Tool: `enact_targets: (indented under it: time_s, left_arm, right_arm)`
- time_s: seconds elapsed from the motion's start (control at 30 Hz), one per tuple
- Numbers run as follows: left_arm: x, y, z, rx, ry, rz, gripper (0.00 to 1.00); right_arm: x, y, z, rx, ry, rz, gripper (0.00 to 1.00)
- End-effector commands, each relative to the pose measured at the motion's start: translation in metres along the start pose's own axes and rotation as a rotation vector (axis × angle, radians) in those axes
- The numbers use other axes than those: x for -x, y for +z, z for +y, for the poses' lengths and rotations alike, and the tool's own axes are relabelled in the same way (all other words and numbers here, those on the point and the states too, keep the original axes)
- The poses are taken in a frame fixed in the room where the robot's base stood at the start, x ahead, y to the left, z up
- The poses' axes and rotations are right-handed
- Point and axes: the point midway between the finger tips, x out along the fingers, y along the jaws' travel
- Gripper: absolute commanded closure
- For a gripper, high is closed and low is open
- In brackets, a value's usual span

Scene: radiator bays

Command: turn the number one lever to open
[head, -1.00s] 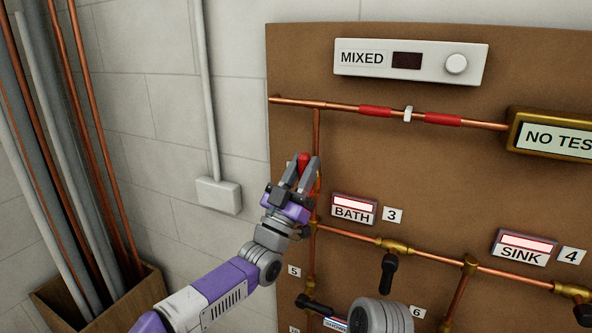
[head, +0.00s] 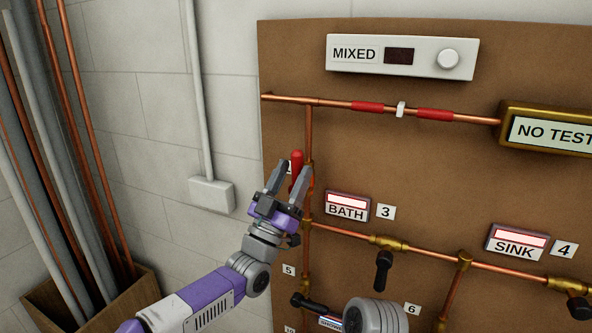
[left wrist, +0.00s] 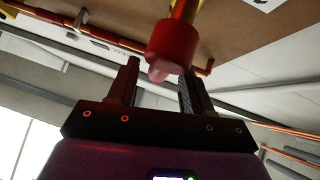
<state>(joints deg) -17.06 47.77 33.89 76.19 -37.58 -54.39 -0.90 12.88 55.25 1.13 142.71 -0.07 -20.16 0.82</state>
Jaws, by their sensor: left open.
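A red-handled lever (head: 297,163) stands upright against the vertical copper pipe at the panel's left edge. Its red end also shows in the left wrist view (left wrist: 173,42), just past the fingertips. My left gripper (head: 295,178) is open just below and in front of this lever, its fingers spread to either side of the red handle with visible gaps. The gripper also shows in the left wrist view (left wrist: 159,88), with nothing held. A small white label behind the left finger is mostly hidden, so I cannot read its number. My right gripper is out of view.
Black levers hang at the bath branch (head: 383,270) and sink branch (head: 580,305); another black lever (head: 308,302) lies lower left. The MIXED box (head: 345,68) is above. A conduit box (head: 212,195) and a wooden bin of pipes (head: 140,290) are left.

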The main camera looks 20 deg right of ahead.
Motion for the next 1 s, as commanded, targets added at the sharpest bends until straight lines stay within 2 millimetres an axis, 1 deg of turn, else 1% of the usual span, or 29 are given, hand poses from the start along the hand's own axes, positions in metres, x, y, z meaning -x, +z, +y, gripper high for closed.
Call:
enact_targets:
  time_s: [0.03,0.2,0.3,0.4,1.0]
  left_arm:
    - [0.01,0.002,0.0,0.0,0.0,-0.003,0.5]
    - [0.033,0.001,-0.001,0.0,-0.001,-0.002,0.5]
    - [0.043,0.001,0.0,0.0,-0.001,-0.002,0.5]
    - [0.049,0.001,0.0,0.0,-0.001,-0.001,0.5]
    - [0.051,0.0,0.0,0.001,0.0,0.0,0.5]
  right_arm:
    - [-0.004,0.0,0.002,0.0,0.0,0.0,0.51]
    - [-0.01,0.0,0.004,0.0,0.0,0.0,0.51]
    - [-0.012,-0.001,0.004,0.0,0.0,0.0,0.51]
    - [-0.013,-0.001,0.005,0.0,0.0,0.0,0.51]
    - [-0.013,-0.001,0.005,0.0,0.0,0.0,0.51]
